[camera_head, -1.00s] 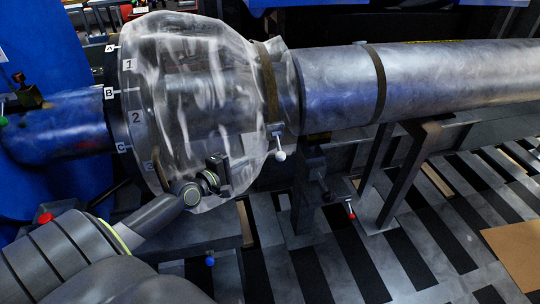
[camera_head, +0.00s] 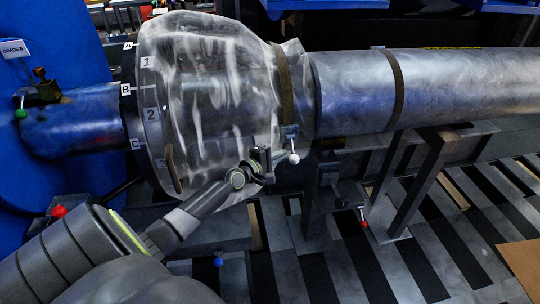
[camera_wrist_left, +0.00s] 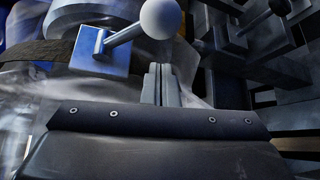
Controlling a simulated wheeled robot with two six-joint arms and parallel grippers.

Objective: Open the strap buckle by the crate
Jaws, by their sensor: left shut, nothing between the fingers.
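A dark strap (camera_head: 285,88) circles the narrow end of the clear plastic wrap. At its lower end is a buckle with a small blue-grey plate (camera_wrist_left: 97,52) and a lever ending in a white ball knob (camera_head: 293,158). In the left wrist view the knob (camera_wrist_left: 160,18) stands out large at the top. My left gripper (camera_head: 269,177) is just left of and below the knob in the head view. In the wrist view its fingers (camera_wrist_left: 161,85) are together and empty, just below the knob. I cannot tell whether they touch the lever. No crate is clearly identifiable.
The large metal tube (camera_head: 450,80) runs right, with a second strap (camera_head: 396,88). A red-knobbed lever (camera_head: 362,222) and dark metal supports stand below it. A blue knob (camera_head: 218,261) and a red knob (camera_head: 58,211) are lower left. A brown panel (camera_head: 522,265) lies lower right.

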